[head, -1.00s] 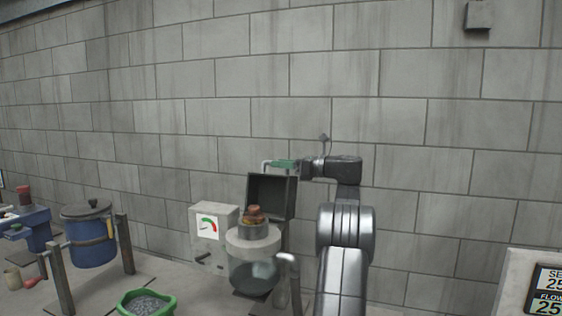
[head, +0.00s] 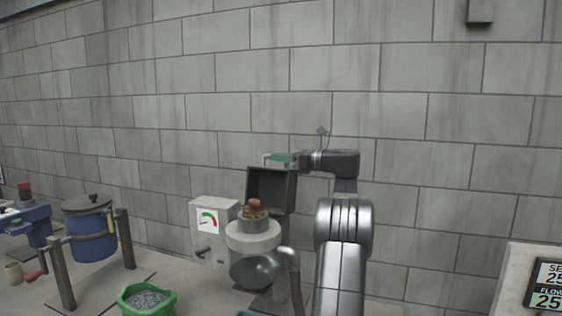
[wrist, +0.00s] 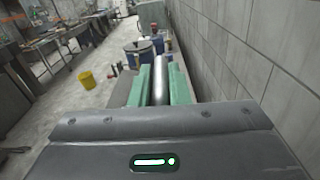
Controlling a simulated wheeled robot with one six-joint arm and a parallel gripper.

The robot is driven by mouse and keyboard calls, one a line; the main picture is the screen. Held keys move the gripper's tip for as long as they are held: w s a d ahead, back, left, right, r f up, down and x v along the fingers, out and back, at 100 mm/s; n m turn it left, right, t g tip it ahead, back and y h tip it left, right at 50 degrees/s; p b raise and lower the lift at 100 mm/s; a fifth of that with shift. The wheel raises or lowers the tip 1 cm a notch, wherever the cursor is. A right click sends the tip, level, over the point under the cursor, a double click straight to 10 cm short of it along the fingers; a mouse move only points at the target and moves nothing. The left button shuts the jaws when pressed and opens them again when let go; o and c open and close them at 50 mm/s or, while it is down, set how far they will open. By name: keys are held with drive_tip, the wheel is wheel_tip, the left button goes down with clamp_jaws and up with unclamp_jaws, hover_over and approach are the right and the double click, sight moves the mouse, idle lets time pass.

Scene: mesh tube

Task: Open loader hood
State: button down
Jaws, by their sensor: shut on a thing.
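The loader hood (head: 271,190) is a dark, open-faced box-like cover in the head view. It stands tilted up behind the round pale loader body (head: 253,237). My gripper (head: 279,158), with green fingers, is at the hood's top edge. In the wrist view, the green fingers (wrist: 160,84) are closed on both sides of a shiny metal bar, the handle (wrist: 161,78). A bent end of the handle shows just left of the fingers in the head view. The handle's join to the hood is not clear.
A grey box with a dial (head: 212,228) stands left of the loader. A green tub of grey pellets (head: 147,300) is in front, and a blue pot (head: 90,238) on posts is farther left. The block wall (head: 400,120) runs close behind. A control panel (head: 540,285) stands at right.

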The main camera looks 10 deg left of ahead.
drive_tip(key=shift+s+a+r+n+b, duration=0.15)
drive_tip(key=shift+s+r+n+b, duration=0.2)
drive_tip(key=shift+s+b, duration=0.5)
drive_tip(key=shift+s+a+r+n+b, duration=0.1)
drive_tip(key=shift+s+n+b, duration=0.35)
drive_tip(key=shift+b, duration=0.75)
drive_tip(key=shift+s+a+r+n+b, duration=0.1)
drive_tip(key=shift+s+r+n+b, duration=0.2)
drive_tip(key=shift+s+r+b, duration=0.1)
drive_tip(key=c, duration=1.4)
unclamp_jaws()
drive_tip(key=shift+c, duration=0.2)
drive_tip(key=shift+o, duration=0.2)
drive_tip(key=s+d+b, duration=0.1)
drive_tip(key=s+d, duration=0.1)
drive_tip(key=d, duration=1.1)
drive_tip(key=shift+s+d+b, duration=0.3)
drive_tip(key=shift+b, duration=0.1)
